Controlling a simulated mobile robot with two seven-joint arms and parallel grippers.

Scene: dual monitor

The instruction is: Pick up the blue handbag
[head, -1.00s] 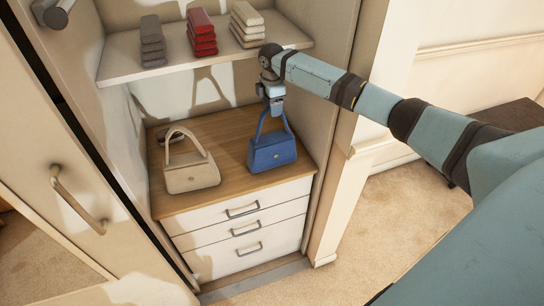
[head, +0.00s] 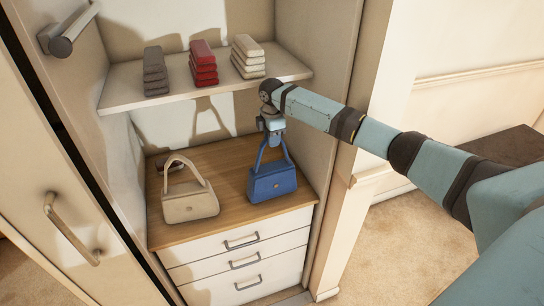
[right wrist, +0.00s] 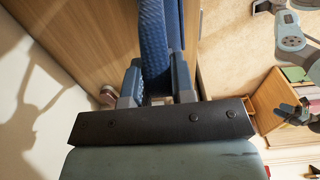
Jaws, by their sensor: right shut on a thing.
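The blue handbag (head: 273,183) is upright over the right part of the wooden top (head: 232,177) in the closet. I cannot tell whether its base touches the wood. My right gripper (head: 270,137) comes down from above and is shut on the top of its handle. In the right wrist view the blue strap (right wrist: 153,45) runs between the two fingers of my right gripper (right wrist: 158,85). The left gripper is not in the head view.
A beige handbag (head: 190,205) stands left of the blue one. Above is a shelf (head: 130,98) with grey (head: 154,72), red (head: 202,68) and cream (head: 248,57) folded stacks, close to my right wrist. Drawers (head: 240,262) are below. A door with a handle (head: 70,228) is at left.

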